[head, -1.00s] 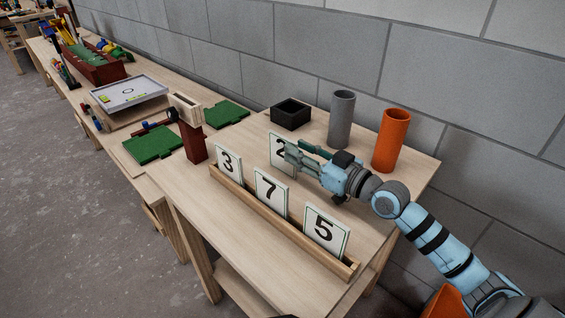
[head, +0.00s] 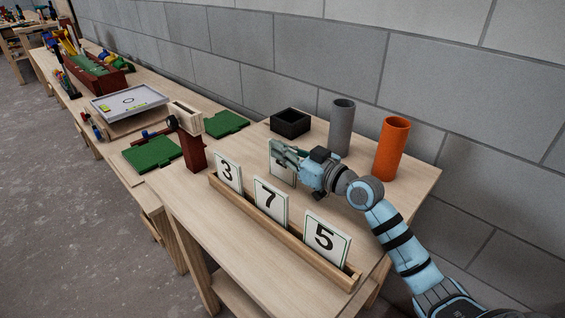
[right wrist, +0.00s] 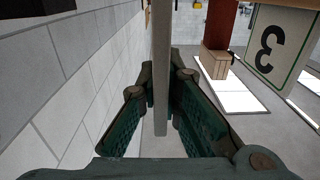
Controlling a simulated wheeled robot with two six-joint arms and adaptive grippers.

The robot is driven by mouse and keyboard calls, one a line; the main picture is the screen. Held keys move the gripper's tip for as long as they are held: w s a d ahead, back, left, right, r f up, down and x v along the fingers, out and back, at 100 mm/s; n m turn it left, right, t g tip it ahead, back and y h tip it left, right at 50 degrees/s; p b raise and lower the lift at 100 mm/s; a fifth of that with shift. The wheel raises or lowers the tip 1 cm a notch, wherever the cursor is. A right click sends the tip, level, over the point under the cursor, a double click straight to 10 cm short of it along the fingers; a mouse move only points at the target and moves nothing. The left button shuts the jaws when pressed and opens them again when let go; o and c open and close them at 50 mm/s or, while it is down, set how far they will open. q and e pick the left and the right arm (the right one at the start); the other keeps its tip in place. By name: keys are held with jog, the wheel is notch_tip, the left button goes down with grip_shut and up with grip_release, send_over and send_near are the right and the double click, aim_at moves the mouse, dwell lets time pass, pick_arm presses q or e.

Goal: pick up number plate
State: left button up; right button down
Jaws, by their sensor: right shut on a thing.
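A white number plate with a green border (head: 277,174) stands upright behind the wooden rack; my gripper's fingers cover most of its digit. My right gripper (head: 287,156) reaches it from the right and is shut on it. In the right wrist view the plate (right wrist: 161,60) shows edge-on between the two dark green fingers (right wrist: 162,110). I cannot tell whether its lower edge touches the table. Plates 3 (head: 228,172), 7 (head: 271,200) and 5 (head: 326,240) stand in the rack (head: 290,245). My left gripper is out of view.
A grey tube (head: 341,128), an orange tube (head: 389,150) and a black open box (head: 290,122) stand along the wall side. A dark red post with a wooden head (head: 193,150) stands left of the rack, near green boards (head: 152,153). The table's right corner is clear.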

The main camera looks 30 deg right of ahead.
pick_arm(q)
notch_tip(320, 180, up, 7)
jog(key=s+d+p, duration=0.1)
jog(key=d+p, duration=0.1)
jog(key=p, duration=0.5)
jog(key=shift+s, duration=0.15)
pick_arm(e)
notch_tip(320, 180, up, 20)
